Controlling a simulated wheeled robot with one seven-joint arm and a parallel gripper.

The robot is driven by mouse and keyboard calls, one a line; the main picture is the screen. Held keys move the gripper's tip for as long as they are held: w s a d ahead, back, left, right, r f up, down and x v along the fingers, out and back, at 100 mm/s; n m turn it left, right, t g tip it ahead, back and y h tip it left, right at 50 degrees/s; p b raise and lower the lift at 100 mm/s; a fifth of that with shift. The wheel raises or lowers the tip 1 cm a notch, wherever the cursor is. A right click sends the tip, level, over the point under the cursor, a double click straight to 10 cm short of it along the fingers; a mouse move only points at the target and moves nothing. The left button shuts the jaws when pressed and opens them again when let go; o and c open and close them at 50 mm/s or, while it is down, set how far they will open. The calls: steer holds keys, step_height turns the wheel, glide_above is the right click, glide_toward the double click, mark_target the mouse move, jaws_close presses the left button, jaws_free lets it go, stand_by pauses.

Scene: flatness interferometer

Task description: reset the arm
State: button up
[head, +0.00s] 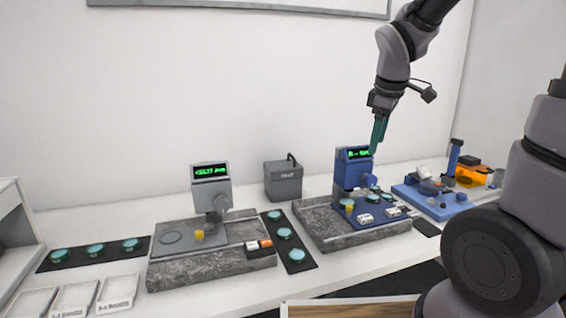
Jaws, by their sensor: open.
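My gripper (379,132) hangs from my arm at the upper right of the head view, its teal fingers pointing down. It is above and just right of the top of the blue instrument (353,173), and no object shows between its fingers. The gap between the fingers is hard to see from this side. The blue instrument stands on a grey stone slab (325,226) and has a lit green display. A grey instrument (211,190) with a similar display stands on another stone slab (210,275) to the left.
A dark strip with teal discs (95,253) lies at left, another (290,262) between the slabs. White trays (74,299) sit at the front left. A grey box (283,181) stands behind. A blue tray (425,203) and orange box (470,175) are at right. The wall side above is clear.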

steer(key=s+r+m+t+y, duration=0.2)
steer(key=s+r+m+t, duration=0.1)
steer(key=s+r+m, duration=0.7)
steer(key=shift+s+d+m, duration=0.3)
steer(key=shift+s+m, duration=1.2)
steer(key=shift+m, duration=1.1)
steer(key=shift+r, duration=0.1)
